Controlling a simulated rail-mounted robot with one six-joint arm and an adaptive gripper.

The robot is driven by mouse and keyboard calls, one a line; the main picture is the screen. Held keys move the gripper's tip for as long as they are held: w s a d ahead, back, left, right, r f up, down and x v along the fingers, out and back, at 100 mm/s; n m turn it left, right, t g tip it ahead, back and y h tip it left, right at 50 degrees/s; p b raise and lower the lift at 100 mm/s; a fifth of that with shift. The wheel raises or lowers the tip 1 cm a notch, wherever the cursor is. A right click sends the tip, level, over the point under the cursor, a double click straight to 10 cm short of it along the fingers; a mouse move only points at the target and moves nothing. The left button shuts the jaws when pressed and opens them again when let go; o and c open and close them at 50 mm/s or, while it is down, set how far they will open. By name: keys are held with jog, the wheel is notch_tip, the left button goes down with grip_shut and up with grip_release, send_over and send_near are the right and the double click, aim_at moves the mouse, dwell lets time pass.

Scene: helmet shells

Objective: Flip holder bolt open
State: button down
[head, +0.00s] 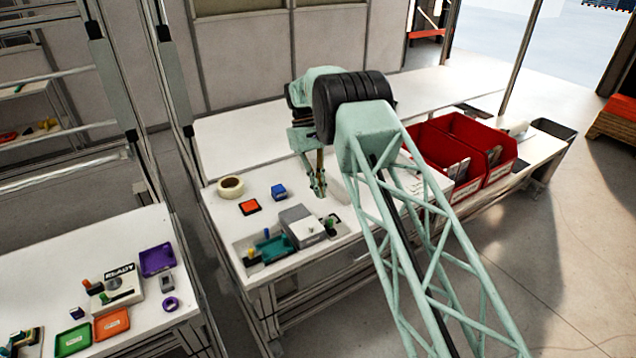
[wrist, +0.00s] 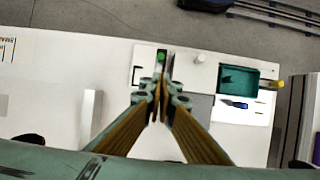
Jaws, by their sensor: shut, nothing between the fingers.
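The holder is a grey and white block (head: 302,226) on the white workbench, with a green knob (head: 330,223) at its right side. I cannot tell for sure which part is the bolt or its position. In the wrist view, the green knob (wrist: 160,56) shows just beyond the fingertips, and the white block (wrist: 202,72) is to its right. My gripper (head: 319,192) points down above the bench, behind the block and apart from it. In the wrist view its fingers (wrist: 160,88) meet, empty, and hide part of the holder area.
A teal tray (head: 272,248) lies left of the block. A tape roll (head: 230,187), an orange-red pad (head: 250,207) and a blue block (head: 278,191) lie behind. Red bins (head: 470,150) stand to the right. A second bench (head: 60,260) is at the left.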

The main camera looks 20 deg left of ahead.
jog(key=shift+v, duration=1.6)
jog(key=c, duration=3.4)
grip_release()
jog(key=shift+c, duration=0.2)
jog(key=o, duration=0.4)
jog(key=shift+o, duration=0.2)
notch_tip(320, 180, up, 4)
jog(key=m+t+y+b, duration=0.2)
jog(key=m+t+y, duration=0.1)
jog(key=m, duration=0.8)
send_over(331, 220)
jog(key=shift+f, duration=0.25)
jog(key=shift+f, duration=0.1)
jog(key=shift+a+f, duration=0.1)
jog(key=shift+f, duration=6.7)
